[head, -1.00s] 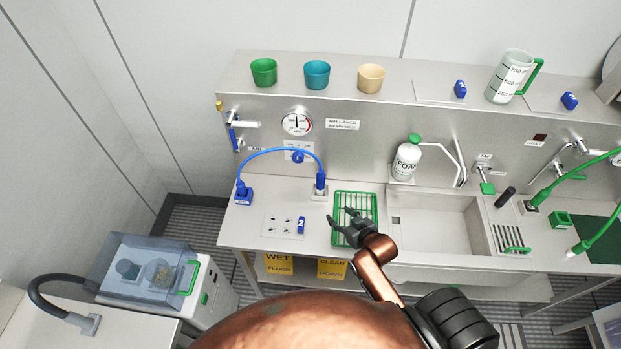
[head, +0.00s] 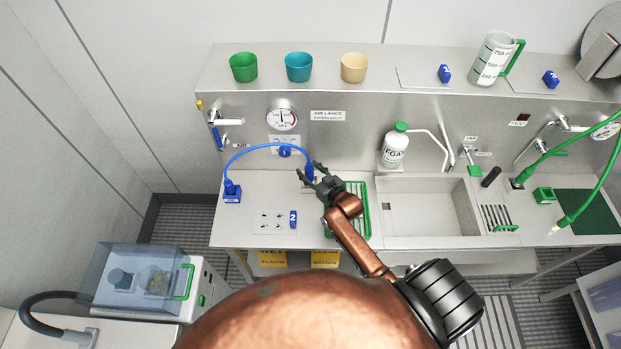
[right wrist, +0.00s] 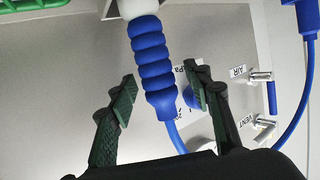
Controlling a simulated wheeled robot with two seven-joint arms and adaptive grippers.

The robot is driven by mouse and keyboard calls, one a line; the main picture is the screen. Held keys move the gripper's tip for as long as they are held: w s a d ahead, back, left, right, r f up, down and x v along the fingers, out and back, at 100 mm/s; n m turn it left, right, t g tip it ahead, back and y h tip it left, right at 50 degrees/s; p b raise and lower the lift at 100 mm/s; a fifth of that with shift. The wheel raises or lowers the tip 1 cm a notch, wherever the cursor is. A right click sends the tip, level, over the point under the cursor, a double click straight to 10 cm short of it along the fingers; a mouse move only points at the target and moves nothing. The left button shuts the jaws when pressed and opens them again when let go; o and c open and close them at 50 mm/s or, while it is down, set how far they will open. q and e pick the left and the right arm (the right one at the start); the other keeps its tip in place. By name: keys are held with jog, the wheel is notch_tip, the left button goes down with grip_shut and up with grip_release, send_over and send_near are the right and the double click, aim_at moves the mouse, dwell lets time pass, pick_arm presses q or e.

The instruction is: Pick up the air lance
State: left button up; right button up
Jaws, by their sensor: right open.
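The air lance shows in the head view as a blue grip (head: 308,168) at the right end of an arching blue hose (head: 258,147). In the right wrist view its ribbed blue grip (right wrist: 153,65) hangs between the spread green-padded fingers of my right gripper (right wrist: 160,82). The right gripper (head: 310,171) is open, with its fingers around the grip at the back of the bench; I cannot tell whether they touch it. The lance's lower end and holder are mostly hidden in the head view. My left gripper is not in view.
A green wire rack (head: 362,212) lies under and right of my right arm. A foam bottle (head: 395,148) and a sink (head: 432,215) are further right. The blue hose base (head: 232,194) and a blue block marked 2 (head: 293,219) are to the left.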

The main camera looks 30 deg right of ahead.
grip_shut()
dwell(0.6)
dwell(0.4)
